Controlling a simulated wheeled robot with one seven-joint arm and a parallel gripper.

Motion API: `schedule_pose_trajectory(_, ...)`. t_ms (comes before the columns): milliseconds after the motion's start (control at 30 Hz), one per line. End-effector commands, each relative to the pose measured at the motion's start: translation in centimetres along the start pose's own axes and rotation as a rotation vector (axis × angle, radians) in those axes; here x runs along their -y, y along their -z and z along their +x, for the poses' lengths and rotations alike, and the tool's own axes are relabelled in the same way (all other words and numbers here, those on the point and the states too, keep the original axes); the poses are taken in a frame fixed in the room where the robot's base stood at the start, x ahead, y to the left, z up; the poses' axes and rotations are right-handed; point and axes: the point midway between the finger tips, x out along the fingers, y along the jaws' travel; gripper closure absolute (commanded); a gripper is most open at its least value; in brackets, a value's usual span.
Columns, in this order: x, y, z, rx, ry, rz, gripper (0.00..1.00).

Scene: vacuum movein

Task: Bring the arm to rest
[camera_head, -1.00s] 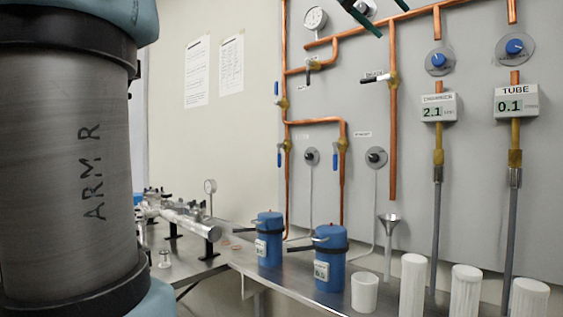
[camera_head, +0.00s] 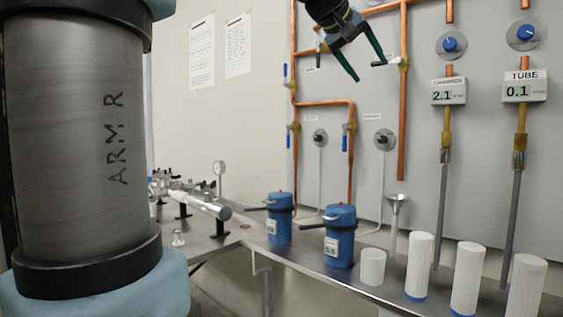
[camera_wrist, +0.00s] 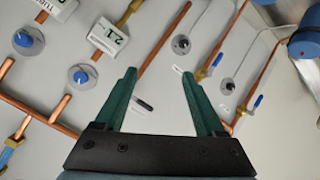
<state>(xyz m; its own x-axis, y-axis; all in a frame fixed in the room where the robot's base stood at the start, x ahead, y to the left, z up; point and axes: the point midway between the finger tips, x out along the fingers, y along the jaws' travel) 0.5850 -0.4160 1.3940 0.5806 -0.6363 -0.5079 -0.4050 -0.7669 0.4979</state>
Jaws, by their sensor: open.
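My gripper (camera_head: 370,68) is at the top of the head view, in front of the panel with copper pipes (camera_head: 403,120). Its two green fingers are apart, with nothing between them. In the wrist view, my gripper (camera_wrist: 160,90) is also open and empty, its fingers over the grey panel (camera_wrist: 160,60). A black-handled valve (camera_head: 388,63) lies beside the right fingertip in the head view; I cannot tell whether they touch. My large grey arm link marked ARM R fills the left of the head view.
A steel bench (camera_head: 305,262) carries two blue flasks (camera_head: 279,220) (camera_head: 340,240), a white cup (camera_head: 373,267) and several white cylinders (camera_head: 419,262). A metal tube assembly (camera_head: 200,202) stands at the left. Digital gauges (camera_head: 448,91) (camera_head: 525,88) are on the right of the panel.

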Motion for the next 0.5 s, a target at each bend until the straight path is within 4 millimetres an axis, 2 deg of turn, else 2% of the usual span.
schedule_pose_trajectory(167, 7.8, -3.7, 3.9, 0.080, 0.148, -0.022, 0.28)
schedule_pose_trajectory(267, 13.7, -7.3, 5.8, 0.146, 0.255, -0.033, 0.28)
schedule_pose_trajectory(400, 21.6, -13.7, 7.0, 0.255, 0.390, -0.044, 0.28)
schedule_pose_trajectory(500, 26.7, -19.0, 6.6, 0.342, 0.475, -0.049, 0.28)
